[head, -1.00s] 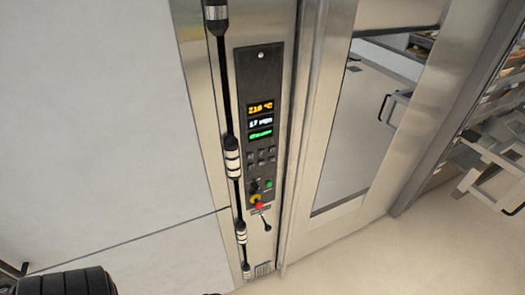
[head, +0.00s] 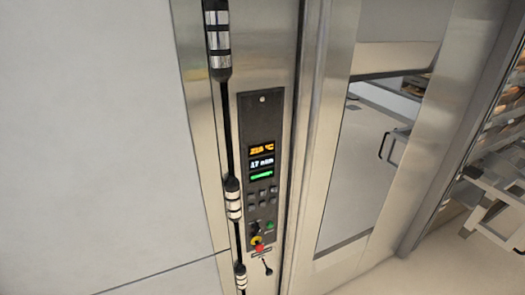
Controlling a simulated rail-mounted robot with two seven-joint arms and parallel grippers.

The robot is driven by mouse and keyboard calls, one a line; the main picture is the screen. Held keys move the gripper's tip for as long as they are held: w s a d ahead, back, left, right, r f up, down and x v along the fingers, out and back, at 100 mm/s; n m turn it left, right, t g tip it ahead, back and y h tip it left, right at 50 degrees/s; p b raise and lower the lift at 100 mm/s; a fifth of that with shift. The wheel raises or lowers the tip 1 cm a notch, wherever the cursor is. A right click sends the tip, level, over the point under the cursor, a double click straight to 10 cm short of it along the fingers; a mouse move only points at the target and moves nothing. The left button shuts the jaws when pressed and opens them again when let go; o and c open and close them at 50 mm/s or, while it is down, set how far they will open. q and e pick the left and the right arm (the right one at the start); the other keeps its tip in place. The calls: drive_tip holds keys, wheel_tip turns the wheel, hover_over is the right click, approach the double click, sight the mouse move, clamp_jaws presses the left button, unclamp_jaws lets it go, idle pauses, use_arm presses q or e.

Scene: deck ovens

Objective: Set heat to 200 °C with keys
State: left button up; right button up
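The black control panel (head: 263,172) is set upright in the steel oven front, left of the door. Its top display (head: 263,149) shows an orange temperature in °C that looks like 21 and a blurred last digit. Below it are a white display (head: 262,163), which seems to show 17 min, and a green display (head: 261,176). Small dark keys (head: 262,196) sit in rows under the displays; their markings are too small to read. Neither of my grippers is in view.
A green button (head: 270,226), a red-and-yellow knob (head: 257,243) and a small lever (head: 267,266) sit below the keys. A black rod with steel bands (head: 233,199) runs just left of the panel. The glazed door (head: 371,150) and a rack (head: 490,195) are on the right.

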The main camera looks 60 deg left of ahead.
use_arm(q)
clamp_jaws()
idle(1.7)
